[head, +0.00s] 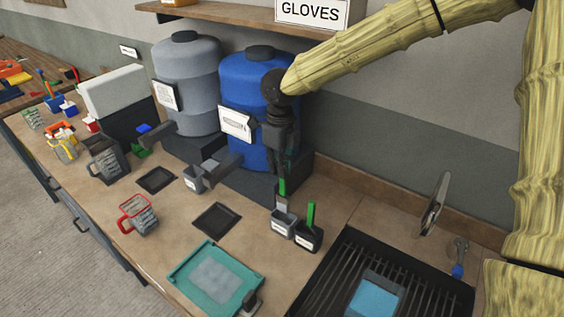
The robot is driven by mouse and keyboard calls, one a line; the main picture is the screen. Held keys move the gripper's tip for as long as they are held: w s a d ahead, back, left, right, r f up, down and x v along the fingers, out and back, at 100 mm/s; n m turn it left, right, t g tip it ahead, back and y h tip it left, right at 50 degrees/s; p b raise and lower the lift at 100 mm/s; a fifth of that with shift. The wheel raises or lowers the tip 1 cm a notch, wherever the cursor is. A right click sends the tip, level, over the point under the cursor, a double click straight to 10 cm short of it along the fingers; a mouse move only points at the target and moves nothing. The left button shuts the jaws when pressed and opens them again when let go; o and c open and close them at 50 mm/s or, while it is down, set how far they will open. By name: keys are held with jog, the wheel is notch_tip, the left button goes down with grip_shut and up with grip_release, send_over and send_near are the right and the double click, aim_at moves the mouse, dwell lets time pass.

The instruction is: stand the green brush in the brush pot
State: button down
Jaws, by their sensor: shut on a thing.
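My gripper (281,176) points down in front of the blue drum and is shut on the upper end of a green-handled brush (282,187). The brush hangs upright, with a grey lower part below the green. Its lower end is over or just inside the mouth of a small light grey pot (284,227); I cannot tell which. A dark pot (309,239) stands beside it on the right, with another green handle (311,214) upright in it. Both pots have white labels, too small to read, so I cannot tell which is the brush pot.
A blue drum (246,90) and a grey drum (190,85) stand behind. A black grating (335,272) lies to the right, a teal tray (188,278) in front. A red-handled jug (139,214) and a dark square mat (217,219) are left of the pots.

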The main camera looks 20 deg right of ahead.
aim_at(282, 183)
jog(key=shift+s+f, duration=0.35)
notch_tip(282, 183, down, 3)
jog(key=shift+r+b, duration=0.2)
jog(key=shift+b, duration=0.1)
jog(key=shift+f, duration=0.2)
jog(key=shift+s+f, duration=0.25)
jog(key=shift+s, duration=0.2)
jog(key=shift+w+f, duration=0.25)
jog(key=shift+f, duration=0.7)
jog(key=shift+s+f+b, duration=0.15)
jog(key=shift+f+b, duration=0.2)
jog(key=shift+f, duration=0.4)
